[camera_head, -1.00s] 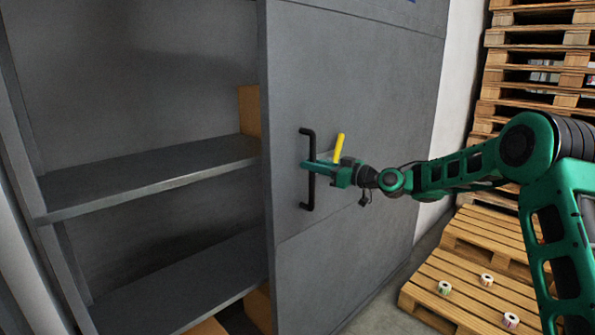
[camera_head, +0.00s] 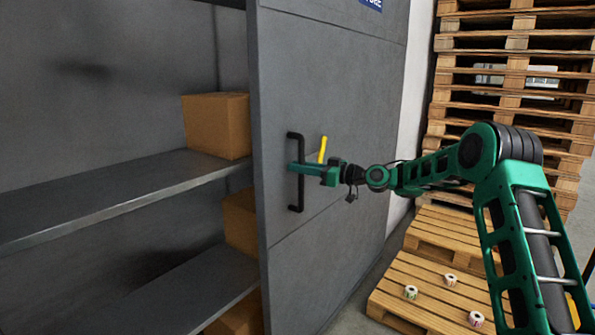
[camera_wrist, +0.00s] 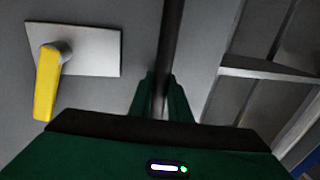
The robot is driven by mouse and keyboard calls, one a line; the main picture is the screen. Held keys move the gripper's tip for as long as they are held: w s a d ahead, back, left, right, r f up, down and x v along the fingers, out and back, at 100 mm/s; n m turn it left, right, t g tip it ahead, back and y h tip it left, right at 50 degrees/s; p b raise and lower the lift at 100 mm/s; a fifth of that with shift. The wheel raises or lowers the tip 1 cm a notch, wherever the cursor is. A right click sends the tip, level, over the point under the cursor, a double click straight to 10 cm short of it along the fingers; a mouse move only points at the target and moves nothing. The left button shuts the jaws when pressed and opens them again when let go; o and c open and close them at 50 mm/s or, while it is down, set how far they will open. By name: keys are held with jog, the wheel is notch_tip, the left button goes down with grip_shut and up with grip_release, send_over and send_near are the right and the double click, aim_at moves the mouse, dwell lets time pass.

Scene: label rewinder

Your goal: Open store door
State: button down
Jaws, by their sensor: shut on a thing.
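The grey store door (camera_head: 345,90) is a sliding or swinging panel standing partly open in the head view, with shelves showing to its left. Its black vertical bar handle (camera_head: 295,190) is near the door's left edge. My gripper (camera_head: 297,168) is shut on the middle of the handle. In the wrist view the handle (camera_wrist: 171,45) runs down between the fingers of my gripper (camera_wrist: 163,100). A yellow lever (camera_head: 322,148) is just right of the handle; in the wrist view the lever (camera_wrist: 47,82) sits on a pale plate.
Cardboard boxes (camera_head: 217,124) stand on the grey shelves (camera_head: 100,203) inside the store. Stacked wooden pallets (camera_head: 510,62) stand at the right. A low pallet (camera_head: 425,285) with several label rolls lies on the floor right of the door.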

jog(key=shift+d, duration=0.1)
jog(key=c, duration=1.8)
grip_release()
jog(key=shift+w+d, duration=0.1)
jog(key=shift+o, duration=0.8)
jog(key=shift+d, duration=0.2)
jog(key=shift+d, duration=0.1)
jog(key=v, duration=1)
jog(key=shift+d, duration=0.25)
jog(key=shift+f, duration=0.1)
